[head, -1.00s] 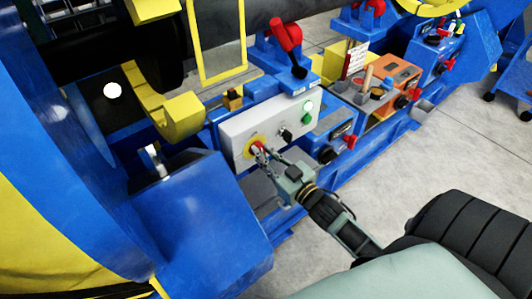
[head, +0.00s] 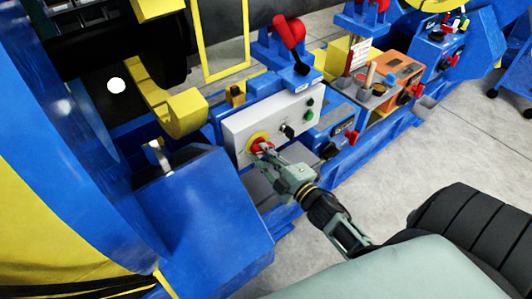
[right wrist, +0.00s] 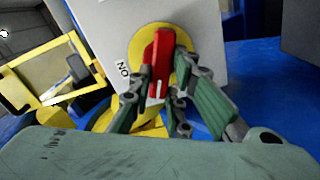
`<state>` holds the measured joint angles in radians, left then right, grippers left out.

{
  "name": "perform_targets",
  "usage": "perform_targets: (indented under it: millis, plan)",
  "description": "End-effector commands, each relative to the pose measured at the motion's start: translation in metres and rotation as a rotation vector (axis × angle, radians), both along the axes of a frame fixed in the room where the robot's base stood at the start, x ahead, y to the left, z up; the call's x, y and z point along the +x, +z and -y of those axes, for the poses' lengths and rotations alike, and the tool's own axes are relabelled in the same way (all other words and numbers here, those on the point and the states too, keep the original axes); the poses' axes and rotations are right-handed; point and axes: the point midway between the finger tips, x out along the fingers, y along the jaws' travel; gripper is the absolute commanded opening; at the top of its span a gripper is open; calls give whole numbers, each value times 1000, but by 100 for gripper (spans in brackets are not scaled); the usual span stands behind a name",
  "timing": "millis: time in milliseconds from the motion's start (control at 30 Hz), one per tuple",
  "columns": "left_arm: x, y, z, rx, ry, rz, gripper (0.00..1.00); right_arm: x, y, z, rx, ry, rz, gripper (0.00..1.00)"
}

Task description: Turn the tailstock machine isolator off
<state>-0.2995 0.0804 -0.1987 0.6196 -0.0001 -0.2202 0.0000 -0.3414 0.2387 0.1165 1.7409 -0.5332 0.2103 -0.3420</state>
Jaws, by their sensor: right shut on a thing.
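The isolator is a red handle (head: 261,146) on a yellow disc (head: 250,140), at the left end of the front of a pale grey control box (head: 266,119). In the right wrist view the red handle (right wrist: 160,58) stands upright across its yellow disc (right wrist: 137,47), with a white "ON" label (right wrist: 123,69) left of it. My right gripper (head: 266,149) reaches in from the lower right. Its fingers are shut on the red handle, one on each side, as the right wrist view (right wrist: 164,72) also shows. My left gripper is not in view.
On the same box are a black knob (head: 287,131) and dark green round fittings (head: 309,102). A red lever (head: 290,36) stands behind it. A blue cabinet (head: 205,215) stands close on the left. Grey floor (head: 385,165) is open at the right.

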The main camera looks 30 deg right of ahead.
Motion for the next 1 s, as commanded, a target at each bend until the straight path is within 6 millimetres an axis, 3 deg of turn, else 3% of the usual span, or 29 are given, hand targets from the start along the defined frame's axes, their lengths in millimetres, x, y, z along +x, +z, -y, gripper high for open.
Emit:
perform_targets:
  millis: [500, 1000]
  plan:
    - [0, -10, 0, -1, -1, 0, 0, 0, -5, -2, -368, 1, 29, 0]
    - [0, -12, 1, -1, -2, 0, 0, 0, -6, -2, -458, 1, 35, 0]
